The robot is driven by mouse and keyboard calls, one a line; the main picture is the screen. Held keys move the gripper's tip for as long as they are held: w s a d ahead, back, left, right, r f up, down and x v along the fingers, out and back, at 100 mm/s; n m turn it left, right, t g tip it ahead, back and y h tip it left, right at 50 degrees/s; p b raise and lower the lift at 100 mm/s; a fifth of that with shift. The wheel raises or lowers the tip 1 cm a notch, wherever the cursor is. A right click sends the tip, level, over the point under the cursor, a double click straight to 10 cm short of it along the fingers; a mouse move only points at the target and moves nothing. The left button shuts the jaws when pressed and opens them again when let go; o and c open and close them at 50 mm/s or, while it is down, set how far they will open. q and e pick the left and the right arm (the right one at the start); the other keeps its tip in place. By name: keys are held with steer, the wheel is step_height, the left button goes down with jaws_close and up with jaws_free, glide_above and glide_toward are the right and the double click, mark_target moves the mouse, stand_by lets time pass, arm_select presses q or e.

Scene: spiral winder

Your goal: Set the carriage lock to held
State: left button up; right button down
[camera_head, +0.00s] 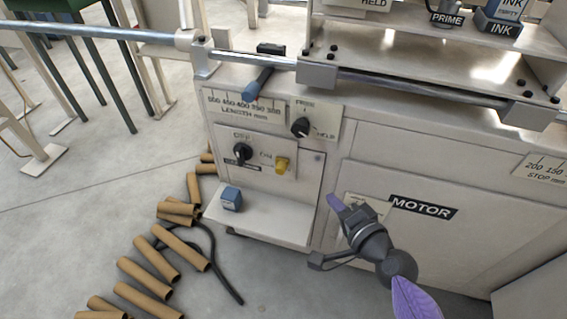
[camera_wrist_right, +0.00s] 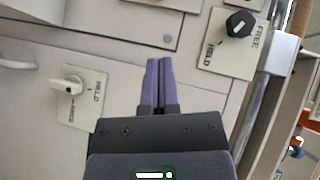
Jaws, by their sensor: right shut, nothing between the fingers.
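A black knob (camera_head: 301,127) sits on a cream plate marked FREE and HELD on the front of the machine. It shows in the right wrist view too (camera_wrist_right: 240,24), at the top right. A second, pale knob (camera_wrist_right: 72,86) on another HELD and FREE plate is at the left of that view; in the head view my arm mostly covers that plate (camera_head: 357,200). I cannot tell which of the two is the carriage lock, nor read either setting surely. My right gripper (camera_head: 335,201) is shut and empty, with purple fingertips (camera_wrist_right: 158,62) apart from both knobs. My left gripper is out of view.
A black OFF/ON knob (camera_head: 242,152) and a yellow knob (camera_head: 283,165) are left of my gripper. A blue block (camera_head: 231,198) stands on the low shelf (camera_head: 270,222). A rail (camera_head: 400,86) runs above. Cardboard tubes (camera_head: 148,278) lie on the floor.

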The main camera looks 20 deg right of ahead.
steer(key=b, duration=0.3)
glide_toward(286, 167)
steer(key=w+d, duration=0.2)
steer(key=w, duration=0.2)
steer(key=shift+w+a+f+b, duration=0.35)
steer(key=shift+w+a+f, duration=0.1)
steer(key=shift+a, duration=0.15)
steer(key=shift+w+a+f+b, duration=0.35)
steer(key=shift+w+a+f, duration=0.1)
steer(key=shift+a, duration=0.1)
steer(key=shift+w+a+r, duration=0.1)
steer(key=shift+w+a, duration=0.1)
steer(key=shift+a, duration=0.05)
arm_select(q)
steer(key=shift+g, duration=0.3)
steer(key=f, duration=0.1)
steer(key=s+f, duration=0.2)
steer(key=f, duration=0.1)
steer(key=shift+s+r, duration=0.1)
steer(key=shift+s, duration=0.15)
